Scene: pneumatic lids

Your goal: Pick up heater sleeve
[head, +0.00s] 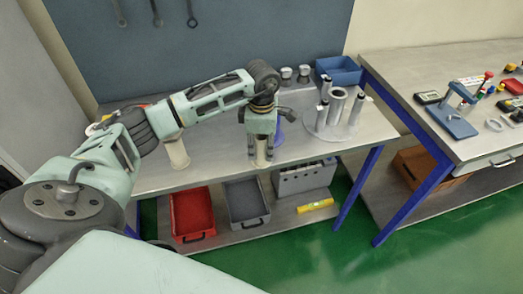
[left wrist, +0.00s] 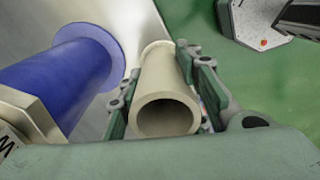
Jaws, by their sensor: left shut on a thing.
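The heater sleeve, taken to be the beige hollow tube (left wrist: 165,100), stands between the fingers of my left gripper (left wrist: 160,95) in the left wrist view, its open round end towards the camera. In the head view my left gripper (head: 261,152) points down over the workbench near its front edge, shut on the beige tube (head: 261,161), most of which the fingers hide. I cannot tell whether the tube's lower end touches the bench. My right gripper is not in view.
A blue flanged spool (left wrist: 70,70) is close beside the held tube. Another beige cylinder (head: 177,153) stands left on the bench. A round stand with metal tubes (head: 334,122) is to the right, a blue bin (head: 340,70) behind. Red (head: 192,212) and grey (head: 246,201) trays sit below.

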